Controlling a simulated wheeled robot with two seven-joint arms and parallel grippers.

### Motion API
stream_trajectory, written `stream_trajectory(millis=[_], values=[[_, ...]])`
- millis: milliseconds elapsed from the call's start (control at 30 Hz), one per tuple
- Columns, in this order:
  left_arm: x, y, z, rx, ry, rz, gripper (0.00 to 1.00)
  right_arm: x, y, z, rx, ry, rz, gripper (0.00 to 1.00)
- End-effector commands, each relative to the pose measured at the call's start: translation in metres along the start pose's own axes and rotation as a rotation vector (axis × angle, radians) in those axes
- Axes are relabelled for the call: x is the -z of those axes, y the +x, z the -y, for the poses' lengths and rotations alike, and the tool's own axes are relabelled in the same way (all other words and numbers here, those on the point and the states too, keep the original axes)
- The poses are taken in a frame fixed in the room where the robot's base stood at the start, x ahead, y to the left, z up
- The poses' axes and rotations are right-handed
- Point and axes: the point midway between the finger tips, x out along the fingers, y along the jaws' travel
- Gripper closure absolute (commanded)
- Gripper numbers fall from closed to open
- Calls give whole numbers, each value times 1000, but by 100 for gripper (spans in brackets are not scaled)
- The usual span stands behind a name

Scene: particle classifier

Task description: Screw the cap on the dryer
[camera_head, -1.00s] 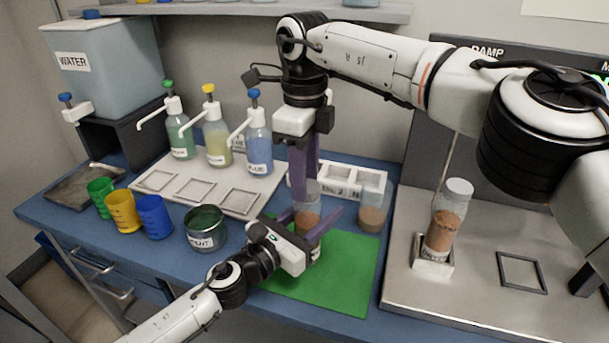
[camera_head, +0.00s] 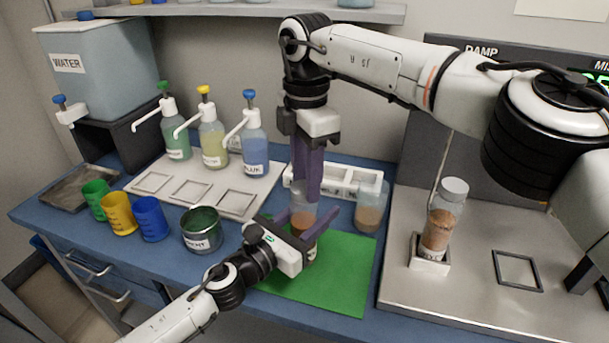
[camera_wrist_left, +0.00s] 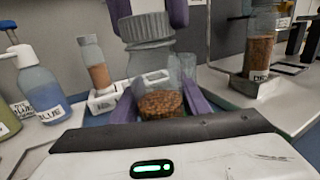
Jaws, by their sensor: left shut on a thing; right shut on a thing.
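A clear jar with brown grains (camera_head: 302,225) stands upright above the green mat, and it also shows in the left wrist view (camera_wrist_left: 159,104). My left gripper (camera_head: 303,217) is shut around its body from the front. A grey ribbed cap (camera_wrist_left: 146,28) sits at the jar's mouth; whether it is fully seated cannot be told. My right gripper (camera_head: 306,193) points straight down from above and is shut on the cap, its purple fingers on either side. The held jar's label is mostly hidden.
The green mat (camera_head: 338,285) lies underneath. Another grain jar (camera_head: 369,212) stands close on the right, by a white rack (camera_head: 360,182). A capped jar (camera_head: 441,225) stands in a holder on the metal plate. A dark-green container (camera_head: 202,232) and pump bottles are left.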

Motion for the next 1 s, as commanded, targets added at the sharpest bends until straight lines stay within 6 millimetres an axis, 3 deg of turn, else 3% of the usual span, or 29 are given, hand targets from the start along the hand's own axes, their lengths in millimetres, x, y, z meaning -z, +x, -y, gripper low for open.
stream_trajectory(millis=[200,400,567,833,867,933,1000], values=[[2,0,0,-1,-2,-3,100,1,0,3,-1,481,-1,86],[2,0,0,-1,-2,-3,100,2,0,4,-2,817,-2,86],[2,0,0,-1,-2,-3,100,2,0,4,-2,917,-3,86],[2,0,0,-1,-2,-3,100,2,0,4,-2,921,-3,86],[2,0,0,-1,-2,-3,100,2,0,4,-2,921,-3,62],[2,0,0,-1,-2,-3,100,2,0,4,-2,921,-2,50],[2,0,0,-1,-1,-3,100,2,0,4,-2,921,-2,47]])
